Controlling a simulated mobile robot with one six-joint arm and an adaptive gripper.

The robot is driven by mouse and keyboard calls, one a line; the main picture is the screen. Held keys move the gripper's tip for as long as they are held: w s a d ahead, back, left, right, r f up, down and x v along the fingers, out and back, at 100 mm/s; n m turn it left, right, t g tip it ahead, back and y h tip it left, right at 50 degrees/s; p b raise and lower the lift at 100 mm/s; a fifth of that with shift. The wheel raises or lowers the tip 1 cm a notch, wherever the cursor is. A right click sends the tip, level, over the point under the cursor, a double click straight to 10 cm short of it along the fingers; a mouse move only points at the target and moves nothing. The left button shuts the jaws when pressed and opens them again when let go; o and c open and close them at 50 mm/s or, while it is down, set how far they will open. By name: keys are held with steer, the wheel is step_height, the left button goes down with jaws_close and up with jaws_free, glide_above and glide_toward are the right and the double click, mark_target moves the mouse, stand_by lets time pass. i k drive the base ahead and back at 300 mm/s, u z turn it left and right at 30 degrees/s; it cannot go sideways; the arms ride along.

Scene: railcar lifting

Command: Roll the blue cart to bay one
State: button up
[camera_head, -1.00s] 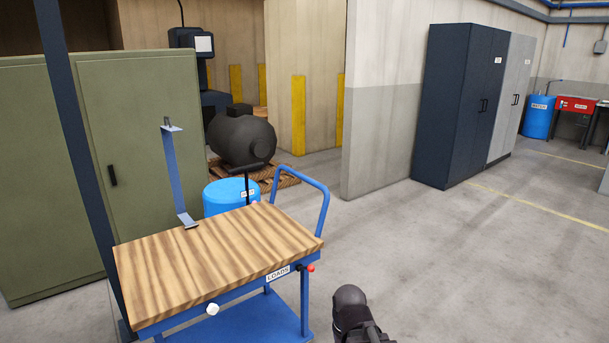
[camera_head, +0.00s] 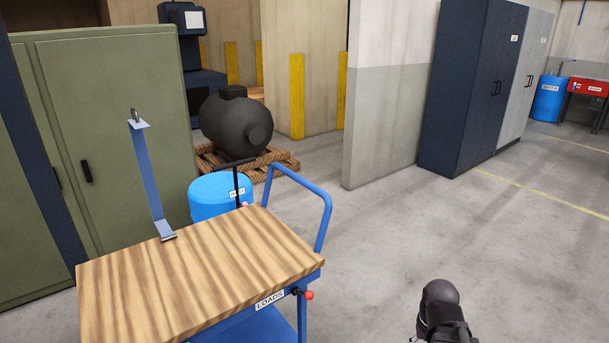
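The blue cart (camera_head: 268,322) stands at the lower left, with a striped wooden top (camera_head: 200,275) and a white "LOADS" label. Its blue push handle (camera_head: 325,215) rises at the right end, and a red knob (camera_head: 309,295) sticks out near the front right corner. A bent blue-grey metal strip (camera_head: 149,185) stands upright at the top's back edge. A dark rounded part of my arm shows at the bottom right, apart from the cart. My gripper's fingers are not visible. No marking for bay one is readable.
A green cabinet (camera_head: 110,130) and a blue drum (camera_head: 212,197) stand behind the cart. A dark tank (camera_head: 228,125) lies on a wooden pallet (camera_head: 285,162). A wall end (camera_head: 385,130) and dark cabinet (camera_head: 465,90) stand farther right. Open floor lies right of the cart.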

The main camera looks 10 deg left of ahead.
mark_target(222, 277)
steer(key=u, duration=0.05)
steer(key=i, duration=1.2)
steer(key=u, duration=0.45)
